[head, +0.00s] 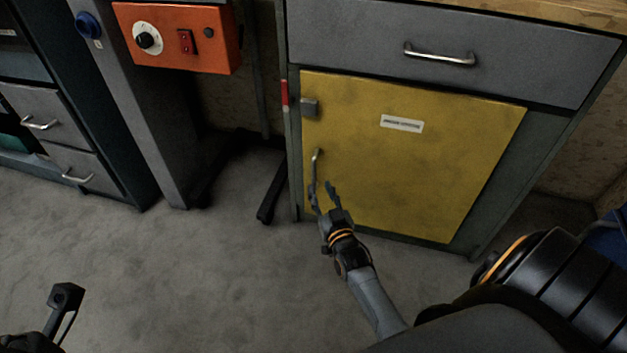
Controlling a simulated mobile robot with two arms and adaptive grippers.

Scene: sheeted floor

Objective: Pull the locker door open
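The locker door (420,170) is a yellow panel below a grey drawer, with a small white label and a grey latch block (309,107) at its upper left. It looks shut in its frame. Its vertical metal handle (316,163) is near the left edge. My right gripper (322,189) is at the lower end of the handle, with its fingers apart. I cannot tell whether the fingers touch the handle or stand around it. My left gripper (66,297) shows only in part at the lower left, away from the locker.
A grey drawer (350,40) with a metal handle is above the door. An orange control box (178,38) on a grey post and a dark drawer cabinet (60,120) stand to the left. A dark stand foot (270,192) is beside the locker. The floor in front is clear.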

